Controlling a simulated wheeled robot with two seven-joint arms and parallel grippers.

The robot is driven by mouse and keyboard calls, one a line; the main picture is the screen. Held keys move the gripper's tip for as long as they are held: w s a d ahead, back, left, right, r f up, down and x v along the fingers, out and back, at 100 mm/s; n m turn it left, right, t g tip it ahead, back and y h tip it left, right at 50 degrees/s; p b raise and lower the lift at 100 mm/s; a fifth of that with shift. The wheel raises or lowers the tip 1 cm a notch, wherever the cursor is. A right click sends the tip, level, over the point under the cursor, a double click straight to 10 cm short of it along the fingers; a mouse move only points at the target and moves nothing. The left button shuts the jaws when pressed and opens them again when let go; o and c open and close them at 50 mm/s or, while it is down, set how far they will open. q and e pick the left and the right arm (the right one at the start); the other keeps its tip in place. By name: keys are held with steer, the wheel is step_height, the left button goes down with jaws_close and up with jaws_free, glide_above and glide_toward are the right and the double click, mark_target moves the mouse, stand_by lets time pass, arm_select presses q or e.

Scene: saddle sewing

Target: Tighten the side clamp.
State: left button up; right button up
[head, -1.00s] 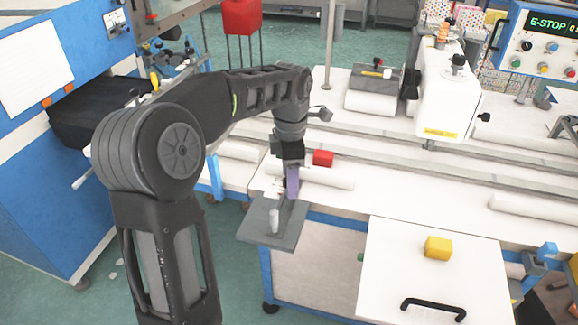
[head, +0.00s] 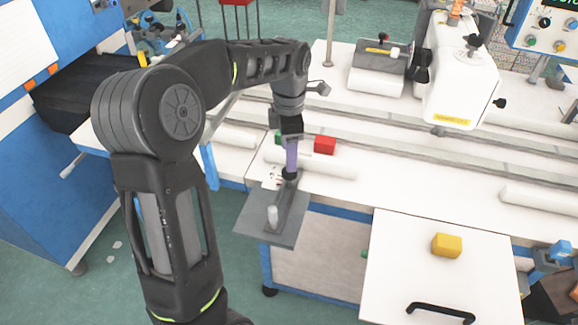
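The side clamp appears to be the grey flat plate (head: 255,222) with a small white upright post (head: 272,216), at the front left corner of the white table. A purple upright piece (head: 291,158) stands at the plate's back part, directly below my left gripper (head: 290,137). The dark gripper points down at the top of this piece. Its fingers are too small and hidden to tell whether they are open or closed on it. My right gripper is not in view.
A white sewing machine head (head: 460,85) stands at back right. A yellow block (head: 446,245) sits on the white panel (head: 400,265) at front right.

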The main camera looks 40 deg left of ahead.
mark_target(289, 179)
arm_select(q)
step_height(289, 179, down, 6)
steer(key=shift+f+p, duration=0.1)
steer(key=shift+p, duration=0.25)
steer(key=shift+c, duration=0.3)
jaws_close()
